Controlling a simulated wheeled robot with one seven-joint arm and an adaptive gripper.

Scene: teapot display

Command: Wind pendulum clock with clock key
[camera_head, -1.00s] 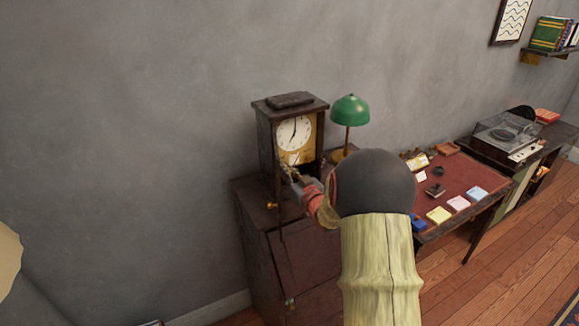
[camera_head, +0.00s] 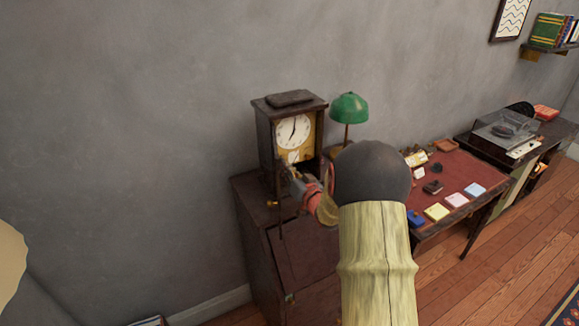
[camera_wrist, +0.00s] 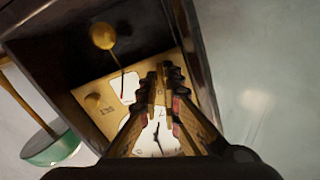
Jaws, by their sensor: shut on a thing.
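The pendulum clock (camera_head: 266,140) stands upright on a dark wooden cabinet, its white dial (camera_head: 293,131) facing out. In the wrist view the dial (camera_wrist: 157,140) appears upside down, with the gold pendulum bob (camera_wrist: 103,36) inside the case and a small gold knob-like part (camera_wrist: 95,103) on the gold front plate. My gripper (camera_head: 291,178) is at the lower front of the clock. In the wrist view its fingers (camera_wrist: 165,72) are shut close to the plate, on a small gold-coloured piece that seems to be the clock key. The fingers hide most of it.
A green lamp (camera_head: 349,108) stands right of the clock, close to my arm. A desk with a red top (camera_head: 455,175) holds note pads and small items. A record player (camera_head: 507,130) is farther right. The wall left of the clock is clear.

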